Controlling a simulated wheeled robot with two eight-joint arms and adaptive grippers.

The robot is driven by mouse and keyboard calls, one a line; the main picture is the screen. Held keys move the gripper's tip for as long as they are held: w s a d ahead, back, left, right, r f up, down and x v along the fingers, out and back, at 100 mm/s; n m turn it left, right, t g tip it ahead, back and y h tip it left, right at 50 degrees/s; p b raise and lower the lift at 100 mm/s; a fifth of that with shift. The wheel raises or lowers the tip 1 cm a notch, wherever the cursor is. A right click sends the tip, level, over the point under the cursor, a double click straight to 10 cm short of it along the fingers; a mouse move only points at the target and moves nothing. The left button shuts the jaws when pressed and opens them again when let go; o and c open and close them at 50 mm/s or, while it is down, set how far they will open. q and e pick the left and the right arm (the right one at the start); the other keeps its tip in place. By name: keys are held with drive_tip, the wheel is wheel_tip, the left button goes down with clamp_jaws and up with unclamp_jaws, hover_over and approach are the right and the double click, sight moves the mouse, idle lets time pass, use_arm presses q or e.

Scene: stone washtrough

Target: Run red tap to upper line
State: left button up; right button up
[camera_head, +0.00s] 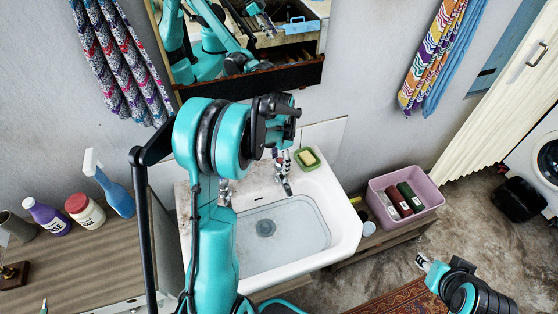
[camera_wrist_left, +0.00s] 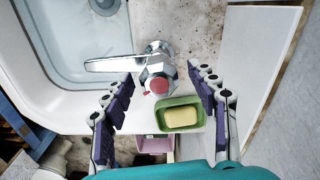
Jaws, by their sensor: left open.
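The chrome tap with a red cap (camera_wrist_left: 159,86) stands on the basin's back ledge, its lever pointing left in the left wrist view. It also shows in the head view (camera_head: 284,184). My left gripper (camera_wrist_left: 161,75) is open above it, one finger on each side, the lever passing by the left fingertip; I cannot tell contact. In the head view my left gripper (camera_head: 275,130) hangs over the back ledge. A second chrome tap (camera_head: 224,192) is partly hidden by my arm. The white basin (camera_head: 343,222) has a pale blue floor with a drain; I cannot make out a level line. My right gripper (camera_head: 430,265) is low at the right.
A green soap dish (camera_wrist_left: 181,117) with yellow soap sits close beside the red-capped tap. A pink tub (camera_head: 433,196) with bottles stands right of the basin. Several cleaning bottles, including a blue sprayer (camera_head: 116,192), stand on the left counter. A mirror (camera_head: 290,75) hangs above.

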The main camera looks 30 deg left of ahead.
use_arm(q)
drive_tip(key=shift+c, duration=0.3)
drive_tip(key=c, duration=1.1)
drive_tip(key=shift+m, duration=3.1)
drive_tip(key=o, duration=1.2)
drive_tip(key=shift+c, duration=0.2)
